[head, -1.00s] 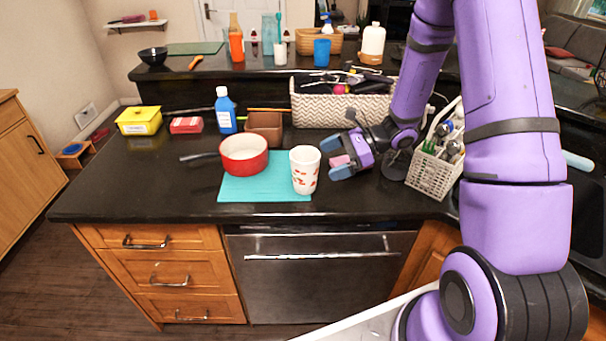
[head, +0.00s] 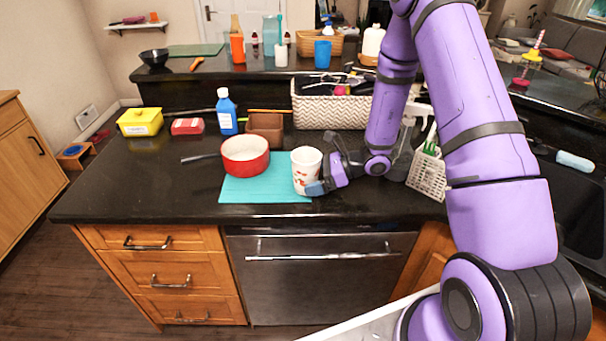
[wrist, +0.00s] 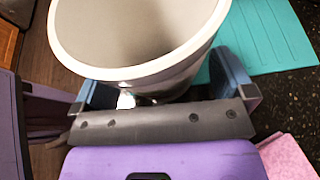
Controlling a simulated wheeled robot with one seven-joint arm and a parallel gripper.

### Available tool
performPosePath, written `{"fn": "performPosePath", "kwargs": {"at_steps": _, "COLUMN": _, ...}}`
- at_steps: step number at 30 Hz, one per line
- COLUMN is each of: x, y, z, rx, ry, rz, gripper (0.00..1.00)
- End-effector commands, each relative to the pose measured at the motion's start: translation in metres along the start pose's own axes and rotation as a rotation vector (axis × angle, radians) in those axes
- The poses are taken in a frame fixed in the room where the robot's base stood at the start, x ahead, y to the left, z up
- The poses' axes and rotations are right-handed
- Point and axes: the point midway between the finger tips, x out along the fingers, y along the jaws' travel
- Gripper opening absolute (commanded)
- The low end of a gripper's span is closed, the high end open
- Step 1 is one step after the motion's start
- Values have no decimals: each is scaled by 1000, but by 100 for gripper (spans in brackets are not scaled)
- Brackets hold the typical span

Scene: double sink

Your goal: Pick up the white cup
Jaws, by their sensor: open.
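The white cup (head: 305,168) with red marks stands upright on the right part of the turquoise mat (head: 236,192). My gripper (head: 322,172) is low at the cup's right side. In the wrist view the cup (wrist: 145,62) fills the top of the picture, its rim towards the camera. My gripper (wrist: 165,88) is open there, with one blue-grey finger on each side of the cup's lower body. Whether the fingers touch the cup cannot be told.
A red pan (head: 245,158) stands just left of the cup on the mat. A white utensil basket (head: 428,176) is to the right. A patterned bin (head: 330,110) and a brown box (head: 264,127) stand behind. A pink item (wrist: 287,155) lies by my gripper in the wrist view. The front left counter is clear.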

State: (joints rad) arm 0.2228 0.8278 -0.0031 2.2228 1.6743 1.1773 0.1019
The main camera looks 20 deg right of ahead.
Motion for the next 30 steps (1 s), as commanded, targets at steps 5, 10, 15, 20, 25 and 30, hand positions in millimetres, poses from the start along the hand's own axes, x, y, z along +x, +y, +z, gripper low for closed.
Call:
{"fn": "performPosePath", "kwargs": {"at_steps": 5, "x": 5, "y": 0, "z": 0, "rx": 0, "ry": 0, "rz": 0, "gripper": 100}}
{"fn": "performPosePath", "kwargs": {"at_steps": 10, "x": 5, "y": 0, "z": 0, "rx": -1, "ry": 0, "rz": 0, "gripper": 91}}
{"fn": "performPosePath", "kwargs": {"at_steps": 15, "x": 5, "y": 0, "z": 0, "rx": -1, "ry": 1, "rz": 0, "gripper": 52}}
{"fn": "performPosePath", "kwargs": {"at_steps": 20, "x": 5, "y": 0, "z": 0, "rx": -1, "ry": 0, "rz": 0, "gripper": 42}}
{"fn": "performPosePath", "kwargs": {"at_steps": 25, "x": 4, "y": 0, "z": 1, "rx": -1, "ry": 0, "rz": 0, "gripper": 42}}
{"fn": "performPosePath", "kwargs": {"at_steps": 30, "x": 0, "y": -2, "z": 6, "rx": -3, "ry": 0, "rz": 0, "gripper": 42}}
